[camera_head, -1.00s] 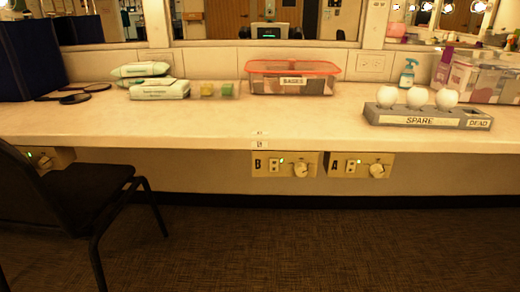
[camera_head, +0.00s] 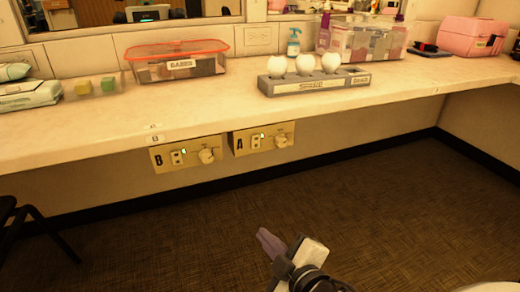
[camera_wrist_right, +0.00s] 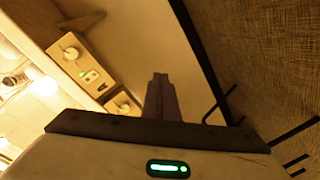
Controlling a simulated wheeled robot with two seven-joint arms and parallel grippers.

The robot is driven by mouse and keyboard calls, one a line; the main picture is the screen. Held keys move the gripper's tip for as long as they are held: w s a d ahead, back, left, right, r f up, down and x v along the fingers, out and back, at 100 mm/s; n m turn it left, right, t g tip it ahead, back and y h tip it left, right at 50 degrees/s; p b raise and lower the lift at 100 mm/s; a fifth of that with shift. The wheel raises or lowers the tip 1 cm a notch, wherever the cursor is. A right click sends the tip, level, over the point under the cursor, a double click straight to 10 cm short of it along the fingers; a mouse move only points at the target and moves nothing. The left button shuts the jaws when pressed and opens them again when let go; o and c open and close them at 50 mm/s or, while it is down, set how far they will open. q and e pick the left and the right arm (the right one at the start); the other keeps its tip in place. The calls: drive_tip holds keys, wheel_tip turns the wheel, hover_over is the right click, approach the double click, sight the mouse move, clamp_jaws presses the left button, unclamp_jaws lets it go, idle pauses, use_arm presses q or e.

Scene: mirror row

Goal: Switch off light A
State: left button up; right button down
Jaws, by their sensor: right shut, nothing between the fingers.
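The control panel marked A (camera_head: 263,138) is fixed under the counter's front edge, with a two-part switch, a small lit indicator and a round knob (camera_head: 281,141). The similar panel marked B (camera_head: 187,153) is just left of it, with a lit green indicator. My right gripper (camera_head: 266,240) is shut and empty, over the floor area below panel A and apart from it. In the right wrist view its closed fingers (camera_wrist_right: 160,94) point up, with two panels to their left. I cannot read their letters there. My left gripper is not in view.
The counter (camera_head: 220,112) holds a red-rimmed bin (camera_head: 150,70), a grey bulb holder (camera_head: 345,82) with white bulbs, a spray bottle (camera_head: 293,44) and a pink case (camera_head: 472,38). A dark chair (camera_head: 35,225) stands at left. The floor below the panels is clear.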

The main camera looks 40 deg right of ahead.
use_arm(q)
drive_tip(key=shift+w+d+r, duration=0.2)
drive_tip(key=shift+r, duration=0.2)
use_arm(e)
drive_tip(key=d+r+n+t+h, duration=0.1)
drive_tip(key=d+r+n+t, duration=0.1)
drive_tip(key=r, duration=0.3)
drive_tip(key=w+d+r+n+t+h, duration=0.1)
drive_tip(key=d+r+n+t, duration=0.2)
drive_tip(key=r+n, duration=0.2)
drive_tip(key=shift+w+d+r+n, duration=0.2)
drive_tip(key=shift+r+n, duration=0.1)
drive_tip(key=shift+r, duration=0.25)
approach(255, 140)
drive_tip(key=x, duration=0.5)
drive_tip(key=shift+s+b, duration=0.1)
drive_tip(key=shift+b, duration=0.25)
drive_tip(key=shift+w+d+r, duration=0.1)
drive_tip(key=shift+w, duration=0.7)
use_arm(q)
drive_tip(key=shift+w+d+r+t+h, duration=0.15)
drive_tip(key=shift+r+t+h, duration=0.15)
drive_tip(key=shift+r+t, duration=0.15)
